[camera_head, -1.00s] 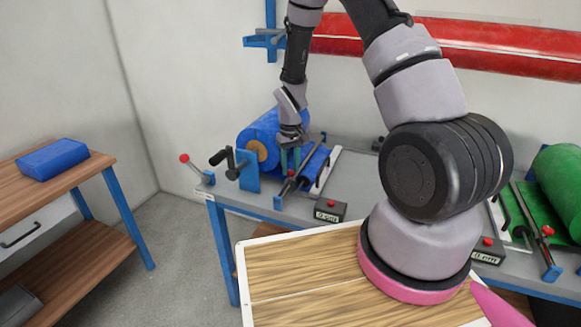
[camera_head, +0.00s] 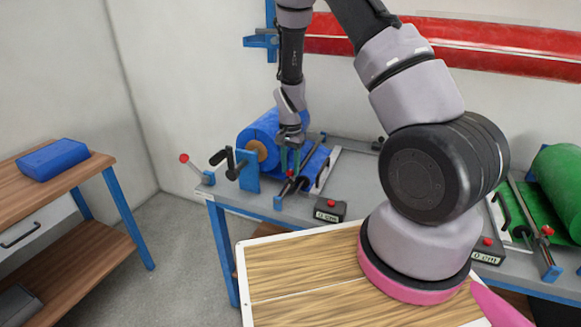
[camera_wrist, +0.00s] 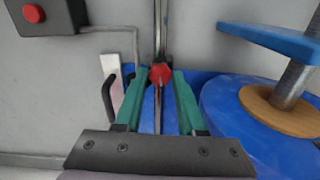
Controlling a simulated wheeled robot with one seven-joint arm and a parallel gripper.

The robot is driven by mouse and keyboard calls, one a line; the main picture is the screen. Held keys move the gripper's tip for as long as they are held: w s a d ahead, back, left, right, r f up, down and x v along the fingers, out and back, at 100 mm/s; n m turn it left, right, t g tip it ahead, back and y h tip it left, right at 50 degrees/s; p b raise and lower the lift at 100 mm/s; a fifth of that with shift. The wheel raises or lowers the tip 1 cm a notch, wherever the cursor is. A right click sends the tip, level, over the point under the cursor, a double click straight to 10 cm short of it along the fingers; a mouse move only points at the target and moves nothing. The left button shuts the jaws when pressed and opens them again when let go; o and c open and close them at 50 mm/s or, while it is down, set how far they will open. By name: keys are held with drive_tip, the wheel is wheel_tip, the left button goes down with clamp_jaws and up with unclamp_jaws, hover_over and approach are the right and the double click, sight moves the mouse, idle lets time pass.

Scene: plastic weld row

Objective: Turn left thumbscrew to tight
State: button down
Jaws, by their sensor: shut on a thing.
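The left thumbscrew is a red knob (camera_wrist: 161,76) on a metal rod in the wrist view. The green fingers of my gripper (camera_wrist: 161,88) stand on either side of it and are shut on it. In the head view my gripper (camera_head: 289,162) points down at the front of the left station, beside the blue film roll (camera_head: 259,132). The red knob (camera_head: 290,173) shows there as a small spot by the fingertips. I cannot read how tight the screw is.
A dark box with a red button (camera_head: 330,206) sits on the grey bench, right of the station. A crank handle (camera_head: 219,157) and a red-tipped lever (camera_head: 184,158) stick out at left. A green roll (camera_head: 560,180) is at far right. Floor is clear between the benches.

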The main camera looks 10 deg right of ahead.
sight(290, 171)
drive_tip(key=shift+m, duration=0.6)
drive_tip(key=c, duration=0.5)
unclamp_jaws()
wheel_tip(290, 171, up, 11)
idle(0.3)
